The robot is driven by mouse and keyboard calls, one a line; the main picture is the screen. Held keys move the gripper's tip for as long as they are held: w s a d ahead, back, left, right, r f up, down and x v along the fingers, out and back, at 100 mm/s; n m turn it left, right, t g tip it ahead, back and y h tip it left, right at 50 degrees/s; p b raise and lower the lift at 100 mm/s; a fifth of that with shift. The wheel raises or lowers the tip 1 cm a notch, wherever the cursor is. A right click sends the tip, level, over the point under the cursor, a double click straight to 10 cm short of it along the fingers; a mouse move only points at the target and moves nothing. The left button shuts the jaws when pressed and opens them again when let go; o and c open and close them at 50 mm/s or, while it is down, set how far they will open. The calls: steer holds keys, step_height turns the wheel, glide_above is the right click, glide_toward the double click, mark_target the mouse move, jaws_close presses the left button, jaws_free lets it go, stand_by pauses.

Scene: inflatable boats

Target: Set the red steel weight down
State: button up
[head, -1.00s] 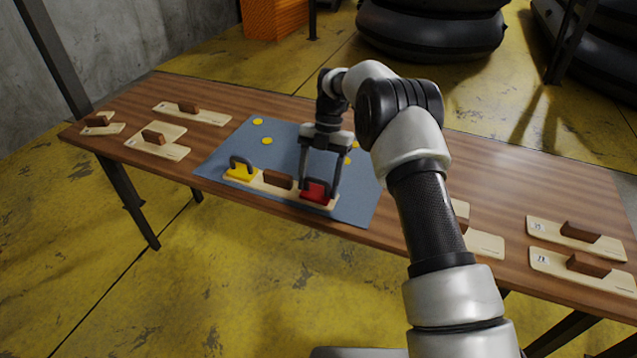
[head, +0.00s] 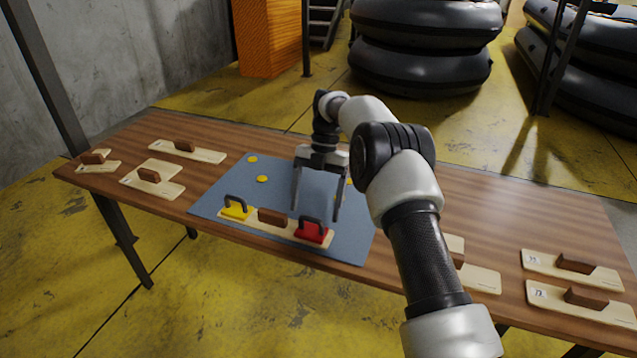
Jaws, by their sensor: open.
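The red steel weight (head: 311,233), a red block with a dark handle, sits on the right end of a pale wooden board (head: 261,224) on the blue mat (head: 352,242). A yellow weight (head: 236,211) with a dark handle sits on the board's left end, with a brown wooden block (head: 272,217) between them. My gripper (head: 314,213) is open and empty, pointing down above and behind the red weight. Its fingers are spread wide. Exact clearance from the handle is hard to tell.
Several yellow discs (head: 262,179) lie on the mat's back part. Pale boards with brown blocks lie on the wooden table (head: 480,215) at left (head: 152,178) and right (head: 572,264). Black inflatable boats (head: 425,50) are stacked behind on the yellow floor.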

steer(key=p+v, duration=0.4)
steer(key=v, duration=0.3)
steer(key=shift+r, duration=0.25)
steer(key=shift+w, duration=0.1)
